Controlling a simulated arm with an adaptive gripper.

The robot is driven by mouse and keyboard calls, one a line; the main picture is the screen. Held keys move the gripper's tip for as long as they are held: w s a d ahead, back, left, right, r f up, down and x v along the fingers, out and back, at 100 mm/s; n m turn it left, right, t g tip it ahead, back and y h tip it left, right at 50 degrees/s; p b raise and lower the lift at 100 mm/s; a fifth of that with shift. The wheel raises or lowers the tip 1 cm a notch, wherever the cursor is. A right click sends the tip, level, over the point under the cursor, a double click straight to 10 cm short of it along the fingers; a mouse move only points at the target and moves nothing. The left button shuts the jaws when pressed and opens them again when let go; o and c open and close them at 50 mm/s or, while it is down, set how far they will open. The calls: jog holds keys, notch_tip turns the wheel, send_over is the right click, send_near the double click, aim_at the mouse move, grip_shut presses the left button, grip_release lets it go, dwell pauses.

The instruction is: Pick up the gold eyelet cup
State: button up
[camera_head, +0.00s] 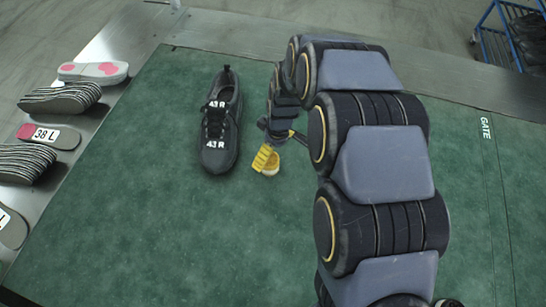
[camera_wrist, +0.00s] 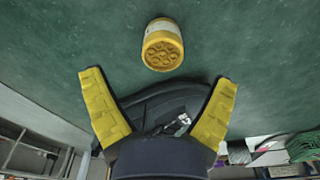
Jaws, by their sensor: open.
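The gold eyelet cup (camera_wrist: 163,48) stands on the green mat in the wrist view, just beyond my fingertips. It has a pale band and round golden pieces showing in its top. My gripper (camera_wrist: 160,82) has its two yellow fingers spread wide and empty, and the cup lies ahead of the gap between them, apart from both. In the head view the cup (camera_head: 272,168) shows close beside my gripper's yellow finger (camera_head: 264,158), partly hidden by it.
A black lace-up shoe (camera_head: 220,122) marked 43 R lies on the green mat (camera_head: 150,210) left of my gripper. Several insoles (camera_head: 62,98) lie along the metal edge at the left. A blue rack (camera_head: 510,35) stands at the top right. The mat's front left is clear.

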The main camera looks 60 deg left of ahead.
aim_at(270, 159)
jog(key=f, duration=0.5)
jog(key=a+f, duration=0.1)
jog(key=f, duration=0.1)
jog(key=shift+s+f, duration=0.15)
jog(key=shift+s, duration=0.2)
jog(key=c, duration=1.2)
